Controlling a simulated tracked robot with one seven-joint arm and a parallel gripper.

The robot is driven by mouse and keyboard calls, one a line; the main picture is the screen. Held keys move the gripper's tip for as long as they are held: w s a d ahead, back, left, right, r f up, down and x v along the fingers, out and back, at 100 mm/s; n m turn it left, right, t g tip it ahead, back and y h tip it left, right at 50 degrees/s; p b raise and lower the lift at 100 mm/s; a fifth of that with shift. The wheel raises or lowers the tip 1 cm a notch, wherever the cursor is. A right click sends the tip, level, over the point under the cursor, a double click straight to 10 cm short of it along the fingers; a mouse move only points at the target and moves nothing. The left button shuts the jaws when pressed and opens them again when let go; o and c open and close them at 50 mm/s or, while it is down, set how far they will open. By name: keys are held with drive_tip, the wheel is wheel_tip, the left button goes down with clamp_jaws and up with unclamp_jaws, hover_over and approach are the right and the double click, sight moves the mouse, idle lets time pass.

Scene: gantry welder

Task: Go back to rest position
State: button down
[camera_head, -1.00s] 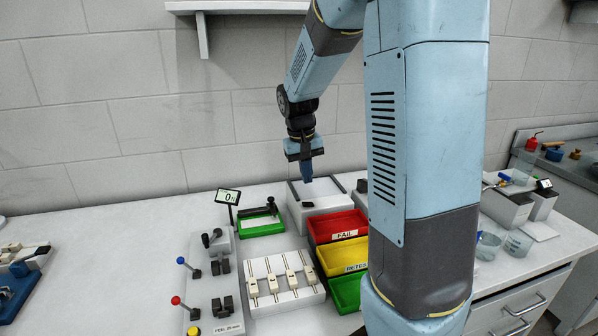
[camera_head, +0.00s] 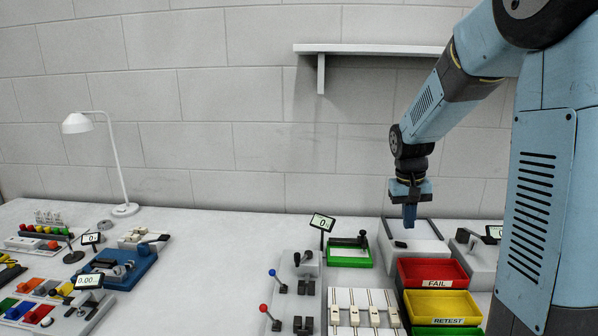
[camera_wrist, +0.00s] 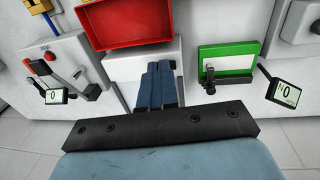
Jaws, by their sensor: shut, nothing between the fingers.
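My gripper (camera_head: 410,215) hangs from my arm above the light grey box (camera_head: 416,250) at the back of the bench, pointing down. Its blue fingers are together with nothing between them. In the wrist view the shut fingers of my gripper (camera_wrist: 159,75) show in the middle, in front of the white box face. I cannot tell the exact gap between the fingertips and the box.
A red FAIL bin (camera_head: 432,272) and yellow RETEST bin (camera_head: 441,306) stand in front of the box. A green-framed fixture (camera_head: 349,255) and a small display (camera_head: 321,222) are to its left. A wall shelf (camera_head: 372,49) is above. The bench middle-left is clear.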

drive_tip(key=s+a+r+t, duration=0.1)
drive_tip(key=s+r, duration=0.3)
drive_tip(key=s, duration=0.4)
drive_tip(key=s+a+r+t+y, duration=0.1)
drive_tip(key=s+a+r+t, duration=0.1)
drive_tip(key=s, duration=0.6)
drive_tip(key=s+a+r+n+t, duration=0.1)
drive_tip(key=s+r+t, duration=0.1)
drive_tip(key=s+r, duration=0.3)
drive_tip(key=shift+s+a+r, duration=0.25)
drive_tip(key=shift+s+r, duration=0.05)
drive_tip(key=shift+s, duration=1.25)
